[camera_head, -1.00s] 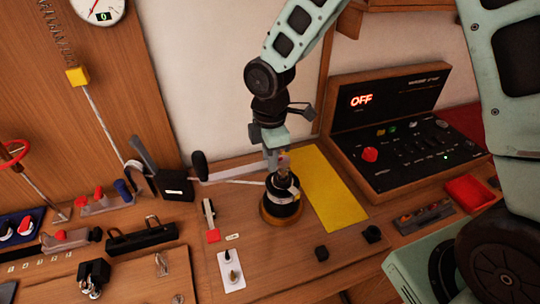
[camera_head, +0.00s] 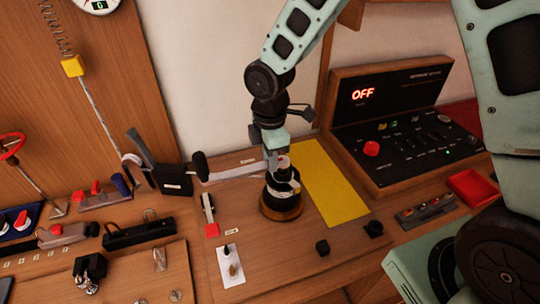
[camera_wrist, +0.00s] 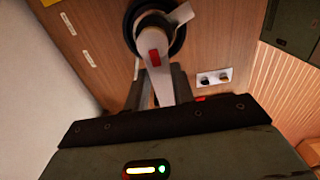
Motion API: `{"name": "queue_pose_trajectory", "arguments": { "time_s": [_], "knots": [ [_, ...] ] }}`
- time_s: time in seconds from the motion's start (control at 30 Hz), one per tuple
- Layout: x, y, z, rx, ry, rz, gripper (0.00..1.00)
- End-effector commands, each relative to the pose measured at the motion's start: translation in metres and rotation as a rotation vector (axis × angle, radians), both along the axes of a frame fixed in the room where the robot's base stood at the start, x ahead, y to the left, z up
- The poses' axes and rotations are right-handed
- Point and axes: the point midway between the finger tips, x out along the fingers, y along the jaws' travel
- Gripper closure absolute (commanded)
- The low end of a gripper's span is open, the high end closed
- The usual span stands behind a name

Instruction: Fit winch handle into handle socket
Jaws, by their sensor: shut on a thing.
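The winch (camera_head: 283,198) is a black drum on a round wooden base at the middle of the bench. Its handle socket is hidden at its top. The winch handle (camera_head: 232,174) is a silver bar with an upright black grip (camera_head: 201,166) at its left end. My gripper (camera_head: 272,160) is shut on the bar, close beside the winch. In the wrist view the bar (camera_wrist: 157,78) runs between the fingers and its end lies over the black drum (camera_wrist: 177,43). A red patch marks the bar. I cannot tell whether the end is seated.
A yellow mat (camera_head: 328,182) lies behind and right of the winch. A console (camera_head: 395,130) reading OFF and a red tray (camera_head: 473,188) are further right. A black box (camera_head: 174,180) and levers stand left.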

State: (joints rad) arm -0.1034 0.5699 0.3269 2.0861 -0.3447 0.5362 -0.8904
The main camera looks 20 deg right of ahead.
Motion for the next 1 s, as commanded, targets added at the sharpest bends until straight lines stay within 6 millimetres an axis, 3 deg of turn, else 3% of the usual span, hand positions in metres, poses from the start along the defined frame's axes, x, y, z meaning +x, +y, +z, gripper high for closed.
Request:
{"name": "queue_pose_trajectory", "arguments": {
  "time_s": [0.13,0.17,0.2,0.4,0.43,0.5,0.53,0.83,1.0],
  "knots": [
    [0.000,0.000,0.000,0.000,-0.001,0.000,1.00],
    [0.000,0.000,0.000,0.000,-0.001,0.000,0.73],
    [0.000,0.000,0.000,0.000,-0.001,0.000,0.62],
    [0.000,0.000,0.000,0.000,0.000,0.000,0.61],
    [0.000,0.000,0.000,0.000,0.000,0.000,0.58],
    [0.000,0.000,0.000,0.000,0.000,0.000,0.39],
    [0.000,0.000,0.000,0.000,0.000,0.000,0.36],
    [0.000,0.000,0.002,0.000,0.001,0.000,0.36],
    [0.000,0.000,0.017,0.000,0.000,0.000,0.36]
  ]
}}
